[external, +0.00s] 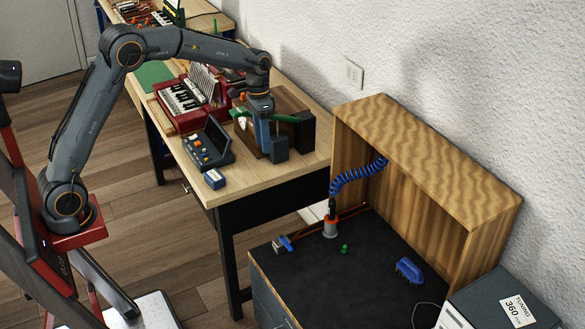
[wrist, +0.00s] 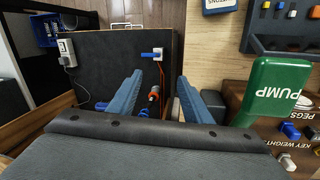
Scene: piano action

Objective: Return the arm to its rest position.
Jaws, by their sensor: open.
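My gripper (external: 270,150) hangs at the end of my outstretched arm in the external view, over the right end of the wooden table (external: 265,180). It points down beside a green part and a dark box. In the wrist view my gripper (wrist: 160,88) has its two blue-grey fingers spread apart with nothing held between them. A grey and orange tool (wrist: 154,98) shows in the gap, but it stands on the lower black bench, apart from the fingers.
A green block marked PUMP (wrist: 275,92) is close on the right. The table holds a red keyboard case (external: 183,100) and a dark peg tray (external: 208,145). The black bench (external: 300,265) has a wooden hood (external: 430,150) and a blue coiled hose (external: 352,177). Open floor lies left of the table.

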